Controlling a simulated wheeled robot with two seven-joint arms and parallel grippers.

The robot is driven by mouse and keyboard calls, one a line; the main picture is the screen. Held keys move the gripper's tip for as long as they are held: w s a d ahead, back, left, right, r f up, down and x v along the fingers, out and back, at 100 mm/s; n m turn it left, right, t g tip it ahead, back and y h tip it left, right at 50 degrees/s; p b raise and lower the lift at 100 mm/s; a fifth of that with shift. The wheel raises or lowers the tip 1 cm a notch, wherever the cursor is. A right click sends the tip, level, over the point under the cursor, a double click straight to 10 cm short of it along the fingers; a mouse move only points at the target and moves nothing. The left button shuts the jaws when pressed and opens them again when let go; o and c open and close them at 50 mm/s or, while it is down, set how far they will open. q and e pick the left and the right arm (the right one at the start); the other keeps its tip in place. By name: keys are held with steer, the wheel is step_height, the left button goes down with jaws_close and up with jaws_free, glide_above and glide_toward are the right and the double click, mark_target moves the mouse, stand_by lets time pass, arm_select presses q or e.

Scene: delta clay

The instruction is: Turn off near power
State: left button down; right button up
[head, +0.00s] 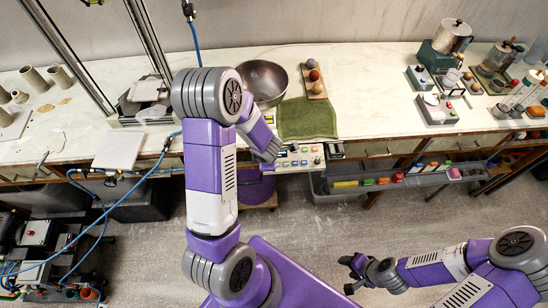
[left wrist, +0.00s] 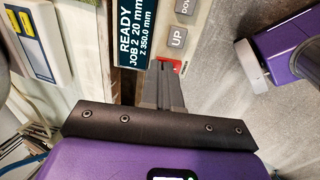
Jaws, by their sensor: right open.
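A control panel (head: 298,158) with several small coloured buttons sits on the bench's front edge in the head view. In the left wrist view a display (left wrist: 133,38) reads "READY JOB 2 20 mm Z 350.0 mm", beside grey UP (left wrist: 178,37) and DOWN (left wrist: 186,6) keys. A small red patch (left wrist: 179,68) shows just below UP. My left gripper (left wrist: 165,68) looks shut and empty, its fingertips close to that patch; contact cannot be told. No switch clearly marked power is readable. My right gripper (head: 350,275) is open and empty above the floor, away from the bench.
A steel bowl (head: 264,82), a green cloth (head: 307,119) and a wooden block with balls (head: 314,82) lie behind the panel. A grey bin (head: 330,190) with coloured items hangs under the bench. A box with knobs (head: 437,110) stands right. A blue hose crosses the left side.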

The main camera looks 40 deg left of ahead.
arm_select(q)
steer(key=shift+f, duration=0.2)
steer(key=shift+a, duration=0.1)
steer(key=shift+f, duration=0.1)
